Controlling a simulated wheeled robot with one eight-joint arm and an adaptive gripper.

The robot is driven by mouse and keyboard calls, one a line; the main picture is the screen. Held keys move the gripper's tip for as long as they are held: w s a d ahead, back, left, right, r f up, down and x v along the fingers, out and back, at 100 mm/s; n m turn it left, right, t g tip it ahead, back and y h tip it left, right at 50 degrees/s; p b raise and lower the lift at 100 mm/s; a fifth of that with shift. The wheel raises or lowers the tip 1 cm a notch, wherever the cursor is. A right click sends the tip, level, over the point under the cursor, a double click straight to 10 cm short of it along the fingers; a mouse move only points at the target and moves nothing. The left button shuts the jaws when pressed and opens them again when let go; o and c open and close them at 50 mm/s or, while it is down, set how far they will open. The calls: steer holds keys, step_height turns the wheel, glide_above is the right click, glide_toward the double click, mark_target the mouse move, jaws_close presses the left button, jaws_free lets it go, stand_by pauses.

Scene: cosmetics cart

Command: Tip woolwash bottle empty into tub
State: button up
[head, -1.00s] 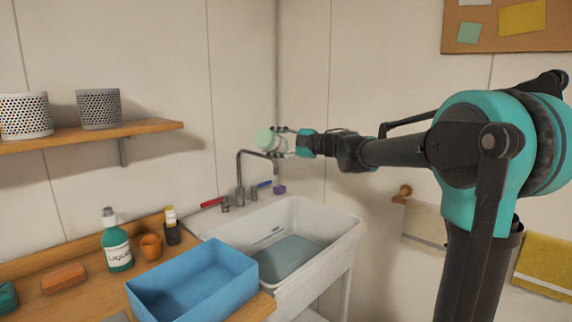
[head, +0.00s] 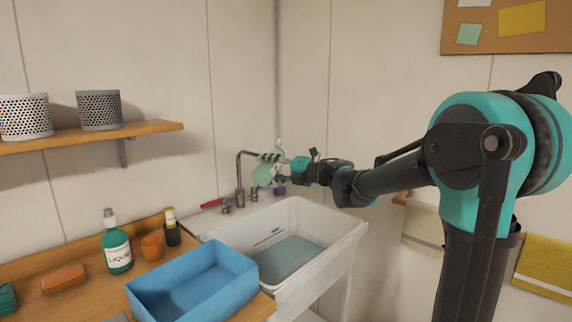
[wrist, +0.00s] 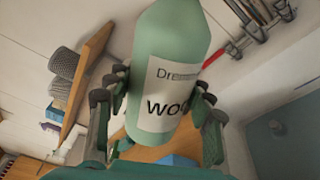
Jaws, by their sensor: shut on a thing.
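The woolwash bottle (head: 263,174) is pale green with a white label, partly readable in the wrist view (wrist: 172,75). My gripper (head: 274,167) is shut around its middle, one finger on each side. In the head view the bottle is tilted, near the tap at the back of the white tub sink (head: 338,243). It is held above the sink's rim level. The sink has grey-blue liquid or floor inside, and also shows at the right of the wrist view (wrist: 262,150). The bottle's mouth is not clear in either view.
A shelf (head: 150,128) hangs at left.

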steer(key=f+n, duration=0.1)
steer(key=w+f+n, duration=0.1)
steer(key=f+n, duration=0.1)
steer(key=n, duration=0.1)
steer(key=shift+w+d+f, duration=0.15)
steer(key=shift+w+d, duration=0.15)
steer(key=shift+d, duration=0.05)
steer(key=f+n, duration=0.1)
steer(key=n, duration=0.2)
steer(key=f+n, duration=0.1)
steer(key=n, duration=0.1)
steer(key=f+n+b, duration=0.1)
steer(key=n, duration=0.2)
steer(key=shift+s+a+f+n+t, duration=0.15)
steer(key=shift+s+f+n+t, duration=0.15)
steer(key=shift+t, duration=0.1)
